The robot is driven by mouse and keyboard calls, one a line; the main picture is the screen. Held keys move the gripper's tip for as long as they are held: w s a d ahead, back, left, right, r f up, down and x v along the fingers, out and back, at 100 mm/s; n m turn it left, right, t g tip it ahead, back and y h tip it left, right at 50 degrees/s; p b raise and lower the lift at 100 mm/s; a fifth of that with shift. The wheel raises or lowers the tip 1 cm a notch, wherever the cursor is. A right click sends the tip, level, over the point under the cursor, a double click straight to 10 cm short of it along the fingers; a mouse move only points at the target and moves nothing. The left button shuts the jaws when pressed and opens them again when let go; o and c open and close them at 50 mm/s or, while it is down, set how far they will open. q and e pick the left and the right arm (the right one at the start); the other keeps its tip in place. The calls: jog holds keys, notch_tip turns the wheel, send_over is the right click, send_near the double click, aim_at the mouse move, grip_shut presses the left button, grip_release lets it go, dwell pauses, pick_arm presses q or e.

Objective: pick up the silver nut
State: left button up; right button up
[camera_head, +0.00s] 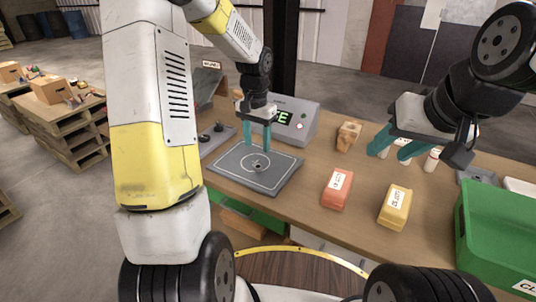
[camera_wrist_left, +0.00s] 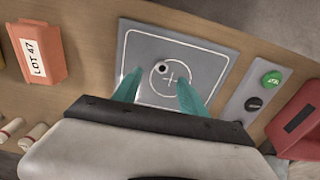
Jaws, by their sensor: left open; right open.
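The silver nut (camera_head: 258,166) is a small ring lying on the grey plate (camera_head: 228,176) inside a printed circle. In the left wrist view the nut (camera_wrist_left: 162,68) sits inside the circle, up and left of the printed cross. My left gripper (camera_head: 258,152) is open above the plate with teal fingers pointing down. In the left wrist view its fingertips (camera_wrist_left: 156,80) stand either side of the circle, with nothing between them in hold. My right gripper (camera_head: 388,154) is open and empty over the right part of the table.
A grey display box (camera_head: 296,118) stands behind the plate. A red LOT 47 bin (camera_head: 334,200) and a yellow bin (camera_head: 391,219) stand to its right. White bottles (camera_head: 433,160) and a green crate (camera_head: 478,218) are further right.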

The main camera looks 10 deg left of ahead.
aim_at(258, 167)
pick_arm(q)
jog(key=shift+w+f, duration=0.3)
jog(key=shift+f, duration=0.3)
jog(key=shift+w+f, duration=0.3)
jog(key=shift+f, duration=0.25)
jog(key=f, duration=0.7)
jog(key=shift+w+a+f, duration=0.15)
jog(key=shift+a+f, duration=0.1)
jog(key=shift+f, duration=0.1)
grip_shut()
